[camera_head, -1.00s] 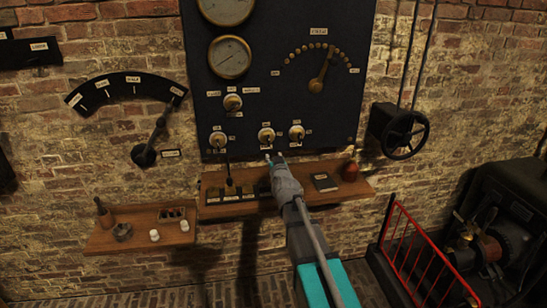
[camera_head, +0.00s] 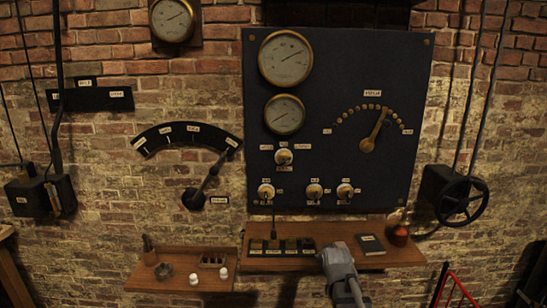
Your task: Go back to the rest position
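My gripper (camera_head: 338,258) shows as a grey shape low in the view, in front of the right-hand wooden shelf. It stands below the dark blue control panel (camera_head: 350,160) and its row of knobs. Its fingertips are too small and dark to make out, so I cannot tell whether they are open or shut. I see nothing clearly held in it. My arm runs down from it out of the bottom of the picture. The gripper covers part of the shelf's front edge.
The right shelf (camera_head: 395,257) carries a dark book (camera_head: 370,244), a reddish flask (camera_head: 398,236) and several small dark blocks. The left shelf (camera_head: 170,283) holds small jars. A handwheel (camera_head: 462,200) juts from the wall at right. A red railing (camera_head: 455,290) shows at lower right.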

